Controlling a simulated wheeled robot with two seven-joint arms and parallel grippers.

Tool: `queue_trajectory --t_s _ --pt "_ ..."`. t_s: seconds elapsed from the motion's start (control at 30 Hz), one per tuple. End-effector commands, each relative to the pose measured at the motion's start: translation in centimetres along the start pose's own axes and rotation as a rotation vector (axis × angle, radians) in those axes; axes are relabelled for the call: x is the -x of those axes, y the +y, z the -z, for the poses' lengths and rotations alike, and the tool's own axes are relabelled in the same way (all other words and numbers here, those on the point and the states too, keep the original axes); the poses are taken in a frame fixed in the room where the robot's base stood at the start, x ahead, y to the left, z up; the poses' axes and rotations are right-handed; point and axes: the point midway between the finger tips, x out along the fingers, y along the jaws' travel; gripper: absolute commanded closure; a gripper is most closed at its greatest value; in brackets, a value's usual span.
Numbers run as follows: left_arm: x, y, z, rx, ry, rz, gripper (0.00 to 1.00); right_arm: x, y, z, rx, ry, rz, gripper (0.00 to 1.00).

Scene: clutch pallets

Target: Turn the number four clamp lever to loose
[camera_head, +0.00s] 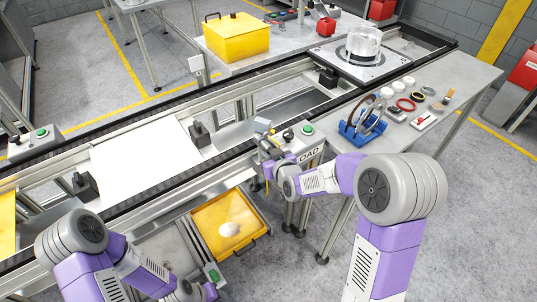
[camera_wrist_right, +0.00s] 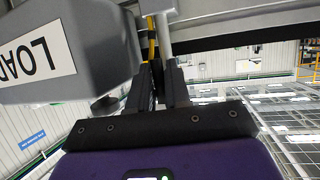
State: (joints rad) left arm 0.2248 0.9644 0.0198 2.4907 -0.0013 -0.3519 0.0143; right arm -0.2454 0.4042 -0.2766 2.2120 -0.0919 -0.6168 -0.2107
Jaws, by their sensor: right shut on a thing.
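My right gripper (camera_head: 266,150) reaches to the left side of the grey LOAD box at the conveyor's edge. In the right wrist view its dark fingers (camera_wrist_right: 159,75) are close together on a small dark part (camera_wrist_right: 158,66); most of that part is hidden. A yellow strip (camera_wrist_right: 151,44) shows just behind it. I cannot make out a number or a loose mark on any lever. A small blue-grey block (camera_head: 262,124) shows just above the gripper in the head view. My left arm's end (camera_head: 190,290) is low at the bottom edge, its fingers not clear.
The LOAD box (camera_head: 306,146) with its buttons stands right beside my right gripper. A blue rack (camera_head: 362,133) with rings is on the right-hand table. A yellow tray (camera_head: 200,213) with a pale object lies below the conveyor. A white pallet (camera_head: 140,160) is on the conveyor.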

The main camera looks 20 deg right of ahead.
Motion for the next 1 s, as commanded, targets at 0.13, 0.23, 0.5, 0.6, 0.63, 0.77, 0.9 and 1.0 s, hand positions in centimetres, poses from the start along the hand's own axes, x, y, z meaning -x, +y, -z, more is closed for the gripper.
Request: queue_trajectory --t_s 0.13,0.23,0.5,0.6,0.63,0.77,0.9,1.0 --pt "-0.1 0.0 0.0 0.000 0.000 0.000 0.57 0.0 0.0 0.0 -0.003 0.000 0.001 1.00" --pt "-0.2 -0.1 0.0 0.000 0.000 0.000 0.57 0.0 0.0 0.0 -0.013 -0.001 0.005 1.00" --pt "-1.6 -0.6 0.1 0.000 0.000 0.000 0.57 0.0 -0.2 -0.2 -0.122 -0.023 0.047 1.00" --pt "-2.3 -0.8 0.1 0.000 0.000 0.000 0.57 0.1 -0.4 -0.1 -0.190 -0.037 0.075 1.00" --pt "-2.4 -0.9 0.1 0.000 0.000 0.000 0.57 0.1 -0.5 -0.1 -0.214 -0.043 0.084 1.00" --pt "-2.5 -0.9 0.1 0.000 0.000 0.000 0.57 0.3 -0.7 0.0 -0.323 -0.069 0.128 1.00" --pt "-1.3 -0.5 0.1 0.000 0.000 0.000 0.57 0.5 -1.1 0.4 -0.443 -0.098 0.179 1.00" --pt "0.3 0.1 0.0 0.000 0.000 0.000 0.57 0.7 -1.4 0.7 -0.532 -0.120 0.214 1.00"
